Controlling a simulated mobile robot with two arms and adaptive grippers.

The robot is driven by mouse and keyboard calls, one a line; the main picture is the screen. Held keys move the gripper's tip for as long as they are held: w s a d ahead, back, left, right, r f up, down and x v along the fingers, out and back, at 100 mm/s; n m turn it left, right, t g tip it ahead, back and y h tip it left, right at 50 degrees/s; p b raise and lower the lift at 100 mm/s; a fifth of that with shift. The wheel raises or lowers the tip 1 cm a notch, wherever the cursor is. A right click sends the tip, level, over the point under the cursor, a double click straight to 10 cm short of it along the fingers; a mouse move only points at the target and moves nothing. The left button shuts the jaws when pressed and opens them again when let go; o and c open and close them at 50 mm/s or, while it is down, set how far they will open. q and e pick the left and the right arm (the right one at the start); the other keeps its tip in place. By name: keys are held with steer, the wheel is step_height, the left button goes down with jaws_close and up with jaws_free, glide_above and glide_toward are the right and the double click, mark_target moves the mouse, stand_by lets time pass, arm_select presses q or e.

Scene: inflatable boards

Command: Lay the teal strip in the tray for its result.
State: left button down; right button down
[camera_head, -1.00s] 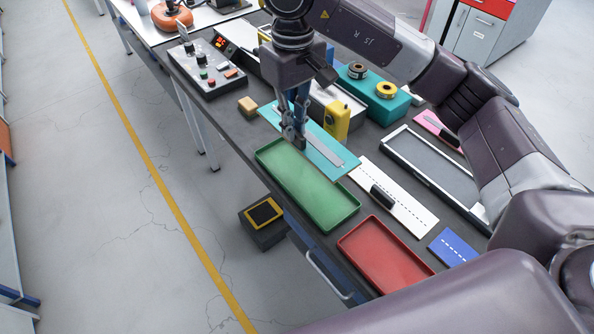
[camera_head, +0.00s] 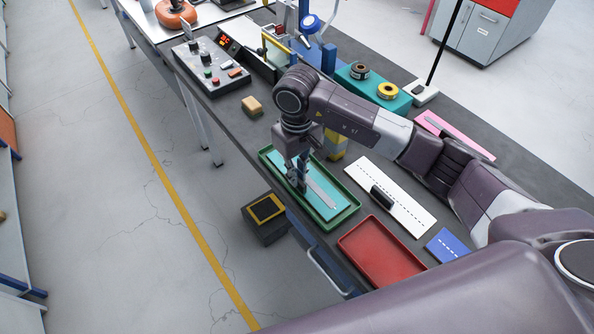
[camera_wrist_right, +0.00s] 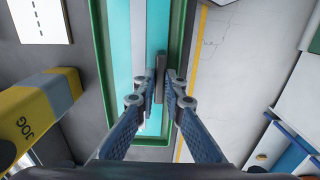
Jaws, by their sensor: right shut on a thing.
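The teal strip (camera_head: 328,203), a flat sheet with a grey band along it, is inside the green tray (camera_head: 337,224). My right gripper (camera_head: 301,187) is over the strip's middle. In the right wrist view the gripper (camera_wrist_right: 160,86) is shut on a small grey upright tab of the strip. The strip (camera_wrist_right: 117,45) lies lengthwise between the tray's green walls (camera_wrist_right: 99,50) there. I cannot tell whether the strip rests on the tray floor. My left gripper is not in view.
A red tray (camera_head: 382,254) sits to the right, with a white dashed board (camera_head: 408,209) and a blue one (camera_head: 447,246) nearby. A yellow and grey block (camera_wrist_right: 30,110) marked JOG stands close to the gripper. A tan block (camera_head: 252,106) lies behind, before the control box (camera_head: 210,68).

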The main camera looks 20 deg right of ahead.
steer(key=c, duration=2.5)
jaws_free()
steer(key=shift+f, duration=0.1)
steer(key=o, duration=0.5)
steer(key=shift+r, duration=0.2)
steer(key=shift+w+r, duration=0.15)
steer(key=shift+r, duration=0.1)
step_height(320, 180, up, 12)
steer(key=b, duration=0.3)
steer(key=shift+f, duration=0.25)
